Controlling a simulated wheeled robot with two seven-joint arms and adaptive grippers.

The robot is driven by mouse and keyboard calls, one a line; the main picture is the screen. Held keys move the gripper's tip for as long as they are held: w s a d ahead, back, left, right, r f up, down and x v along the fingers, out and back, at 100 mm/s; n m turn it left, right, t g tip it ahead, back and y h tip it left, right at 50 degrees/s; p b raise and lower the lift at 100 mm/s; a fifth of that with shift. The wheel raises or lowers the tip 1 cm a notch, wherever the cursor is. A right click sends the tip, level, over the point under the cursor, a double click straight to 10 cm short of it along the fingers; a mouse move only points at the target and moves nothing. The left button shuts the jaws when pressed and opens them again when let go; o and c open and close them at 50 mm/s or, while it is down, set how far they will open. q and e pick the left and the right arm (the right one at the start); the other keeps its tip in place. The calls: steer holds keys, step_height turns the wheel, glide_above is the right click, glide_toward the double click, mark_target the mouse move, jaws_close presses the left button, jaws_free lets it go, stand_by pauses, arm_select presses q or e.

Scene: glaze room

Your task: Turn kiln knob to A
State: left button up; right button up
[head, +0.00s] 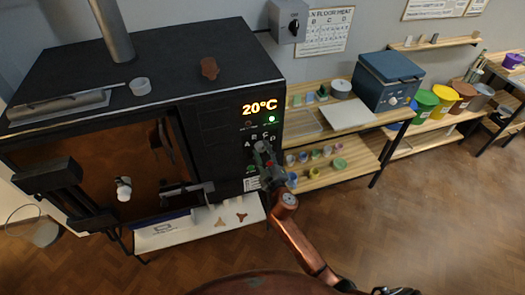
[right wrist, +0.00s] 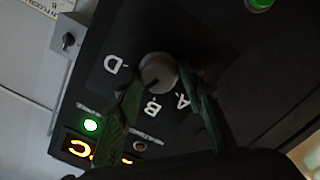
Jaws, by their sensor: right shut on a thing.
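The black kiln (head: 225,110) stands at the left in the head view, with an orange 20°C display and a lit green lamp. My right gripper (head: 262,150) is at its control panel and hides the knob there. In the right wrist view the round grey kiln knob (right wrist: 158,68) shows among the letters D, B and A. The two green fingers of my right gripper (right wrist: 165,85) are on either side of the knob, shut on it. The knob's dark mark faces the lower side, near B; its exact setting is hard to tell. My left gripper is not in view.
A wooden shelf unit (head: 365,122) with small coloured pots stands right of the kiln. A blue box (head: 387,82) and coloured buckets are farther right. A grey wall switch box (head: 288,20) hangs behind. The wooden floor (head: 430,215) at the right is clear.

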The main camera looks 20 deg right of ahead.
steer(key=n, duration=0.4)
steer(key=shift+n, duration=0.4)
steer(key=n+p, duration=0.1)
steer(key=n, duration=0.3)
steer(key=shift+n, duration=0.3)
steer(key=n, duration=0.3)
steer(key=shift+f+p, duration=0.1)
steer(key=shift+p, duration=0.2)
steer(key=shift+n, duration=0.7)
steer(key=shift+c, duration=0.5)
steer(key=shift+n+p, duration=0.6)
steer(key=shift+n, duration=1.2)
